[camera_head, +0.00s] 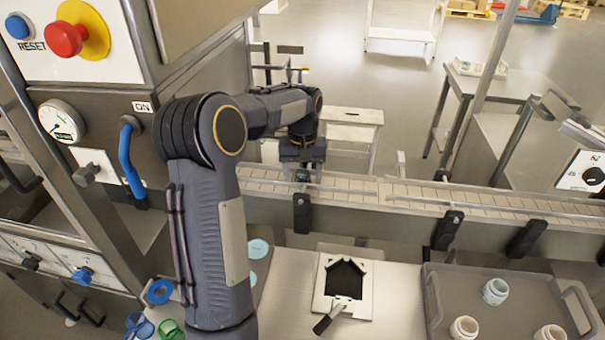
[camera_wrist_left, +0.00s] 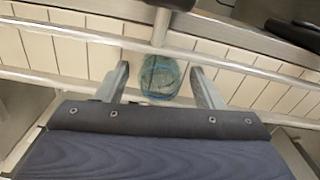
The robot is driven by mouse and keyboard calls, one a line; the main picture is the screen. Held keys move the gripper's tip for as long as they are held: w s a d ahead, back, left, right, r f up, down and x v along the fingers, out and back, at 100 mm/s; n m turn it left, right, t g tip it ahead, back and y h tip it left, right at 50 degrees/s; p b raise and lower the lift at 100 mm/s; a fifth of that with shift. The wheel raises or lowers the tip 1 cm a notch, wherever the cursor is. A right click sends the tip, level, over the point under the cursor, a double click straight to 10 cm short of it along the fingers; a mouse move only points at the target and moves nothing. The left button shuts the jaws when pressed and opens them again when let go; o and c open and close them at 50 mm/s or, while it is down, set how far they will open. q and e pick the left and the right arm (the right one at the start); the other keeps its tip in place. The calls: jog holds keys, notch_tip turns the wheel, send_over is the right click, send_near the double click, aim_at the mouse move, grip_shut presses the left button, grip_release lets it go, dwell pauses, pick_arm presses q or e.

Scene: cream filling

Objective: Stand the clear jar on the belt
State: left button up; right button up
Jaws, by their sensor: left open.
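The clear jar (camera_wrist_left: 160,76) is a bluish see-through jar at the conveyor belt, seen between the fingers in the left wrist view. It also shows small below the gripper in the head view (camera_head: 302,175). My left gripper (camera_wrist_left: 161,84) is open around it, with a gap to the jar on each side. In the head view my left gripper (camera_head: 302,165) is over the belt. The belt (camera_head: 400,197) has pale slats and metal guide rails. The jar appears upright on the belt, though its base is hard to see. My right gripper is not in view.
A grey tray (camera_head: 432,300) with several white jars is at the lower right. A white plate with a dark cutout and a handled tool (camera_head: 328,318) lies on the counter. Blue and green rings (camera_head: 160,291) are at the lower left. Black brackets line the belt's near side.

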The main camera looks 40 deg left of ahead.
aim_at(303, 175)
pick_arm(q)
notch_tip(303, 175, up, 13)
jog(key=p, duration=0.1)
dwell(0.4)
jog(key=s+d+f+m+t+h, duration=0.2)
jog(key=s+d+f, duration=0.2)
jog(key=s+d, duration=0.6)
jog(key=s+d+f+m+t+h, duration=0.1)
jog(key=s+d+f+m+t, duration=0.2)
jog(key=s+d, duration=0.7)
jog(key=s+f, duration=0.1)
jog(key=s, duration=0.4)
jog(key=shift+s+d+m+t+h, duration=0.3)
jog(key=shift+h, duration=0.1)
jog(key=shift+f, duration=0.1)
